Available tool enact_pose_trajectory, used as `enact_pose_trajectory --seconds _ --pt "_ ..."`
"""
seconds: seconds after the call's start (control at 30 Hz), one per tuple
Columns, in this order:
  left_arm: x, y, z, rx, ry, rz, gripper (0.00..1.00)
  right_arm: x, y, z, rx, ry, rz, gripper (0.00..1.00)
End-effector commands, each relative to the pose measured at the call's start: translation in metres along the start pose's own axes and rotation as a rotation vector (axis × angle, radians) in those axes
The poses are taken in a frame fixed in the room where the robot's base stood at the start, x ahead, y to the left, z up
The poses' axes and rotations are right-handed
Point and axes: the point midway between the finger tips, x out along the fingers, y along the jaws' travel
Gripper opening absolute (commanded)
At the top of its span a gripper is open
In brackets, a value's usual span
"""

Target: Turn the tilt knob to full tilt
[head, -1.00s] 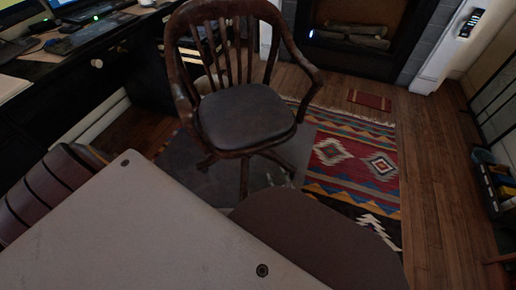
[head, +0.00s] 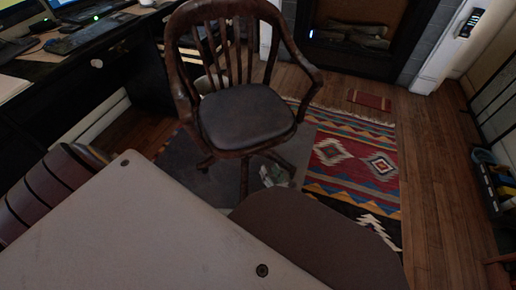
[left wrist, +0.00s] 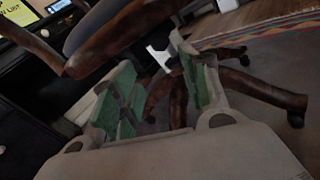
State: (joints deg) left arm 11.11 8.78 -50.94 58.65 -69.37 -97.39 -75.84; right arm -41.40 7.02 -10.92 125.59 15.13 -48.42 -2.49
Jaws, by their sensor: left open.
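A dark wooden swivel chair (head: 247,115) with a padded seat stands in the middle of the head view. My left gripper (head: 276,176) shows small and pale below the seat's front right edge, near the chair's base. In the left wrist view my left gripper (left wrist: 154,60) is open, with green pads on its fingers and nothing held. Beyond its fingertips a small white piece (left wrist: 159,57) shows; I cannot tell whether it is the tilt knob. The chair's legs (left wrist: 262,92) spread behind the right finger. No tilt knob can be clearly made out. My right gripper is not in view.
A black desk (head: 60,75) with computer gear runs along the left. A patterned rug (head: 355,165) lies right of the chair, and a fireplace (head: 350,40) stands behind. Wooden floor (head: 437,180) is clear at the right.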

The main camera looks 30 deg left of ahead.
Motion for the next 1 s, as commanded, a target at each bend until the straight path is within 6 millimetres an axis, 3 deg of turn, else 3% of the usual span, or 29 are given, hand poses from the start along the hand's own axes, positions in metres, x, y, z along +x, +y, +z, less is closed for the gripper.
enact_pose_trajectory --seconds 0.37,1.0 --pt "0.02 0.0 -0.001 -0.002 -0.001 0.0 0.45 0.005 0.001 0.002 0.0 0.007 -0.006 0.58" --pt "0.101 -0.001 -0.002 -0.002 -0.001 -0.001 0.45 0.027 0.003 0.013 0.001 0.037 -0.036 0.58"
